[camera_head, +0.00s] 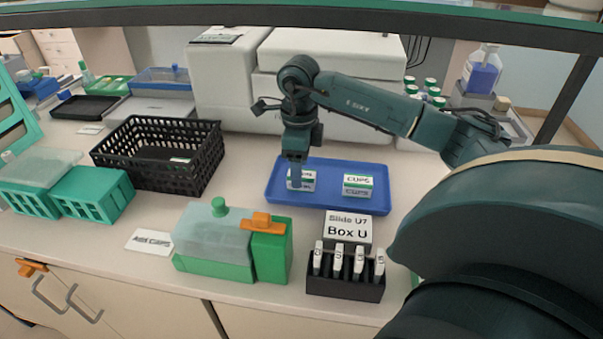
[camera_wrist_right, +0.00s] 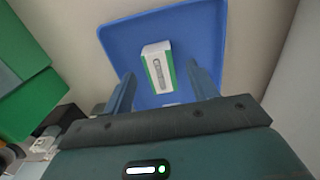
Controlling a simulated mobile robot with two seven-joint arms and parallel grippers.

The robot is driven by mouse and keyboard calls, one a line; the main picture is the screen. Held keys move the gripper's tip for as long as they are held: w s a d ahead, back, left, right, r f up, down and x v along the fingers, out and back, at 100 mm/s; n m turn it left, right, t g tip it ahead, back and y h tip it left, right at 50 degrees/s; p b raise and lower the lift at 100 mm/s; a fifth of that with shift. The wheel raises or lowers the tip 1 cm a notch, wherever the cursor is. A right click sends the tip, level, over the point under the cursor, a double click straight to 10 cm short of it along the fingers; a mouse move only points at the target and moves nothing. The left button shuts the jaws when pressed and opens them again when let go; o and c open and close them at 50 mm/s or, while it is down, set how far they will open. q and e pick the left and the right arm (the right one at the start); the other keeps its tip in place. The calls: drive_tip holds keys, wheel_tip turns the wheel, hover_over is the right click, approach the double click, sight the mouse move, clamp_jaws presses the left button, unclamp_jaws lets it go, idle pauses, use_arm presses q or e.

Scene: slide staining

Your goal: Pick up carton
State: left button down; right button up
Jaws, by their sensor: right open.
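A blue tray (camera_head: 322,203) lies on the bench and also shows in the right wrist view (camera_wrist_right: 120,35). Two small white-and-green cartons stand in it, a left carton (camera_head: 307,181) and a right carton (camera_head: 358,186). My right gripper (camera_head: 298,178) points down at the left carton and partly covers it in the head view. In the right wrist view one carton (camera_wrist_right: 158,66) lies ahead of and between the open fingers (camera_wrist_right: 163,88), with gaps on both sides. I cannot tell how far the fingertips reach down beside it. My left gripper is not in view.
A black rack (camera_head: 345,288) of labelled holders and a Box U sign (camera_head: 347,228) stand before the tray. A green box (camera_head: 213,268) with a frosted lid is at front left. A black basket (camera_head: 158,184) stands left, and a large white machine (camera_head: 330,60) behind.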

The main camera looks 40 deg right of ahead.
drive_tip(key=shift+f, duration=1.45)
drive_tip(key=shift+c, duration=0.4)
drive_tip(key=c, duration=1)
drive_tip(key=shift+r, duration=0.1)
wheel_tip(320, 180, up, 12)
drive_tip(key=w+a, duration=0.3)
drive_tip(key=a, duration=0.2)
drive_tip(key=w+a+b, duration=0.1)
drive_tip(key=w+a, duration=0.2)
drive_tip(key=a, duration=0.2)
drive_tip(key=w+a, duration=0.4)
drive_tip(key=a, duration=0.1)
drive_tip(key=shift+a, duration=0.1)
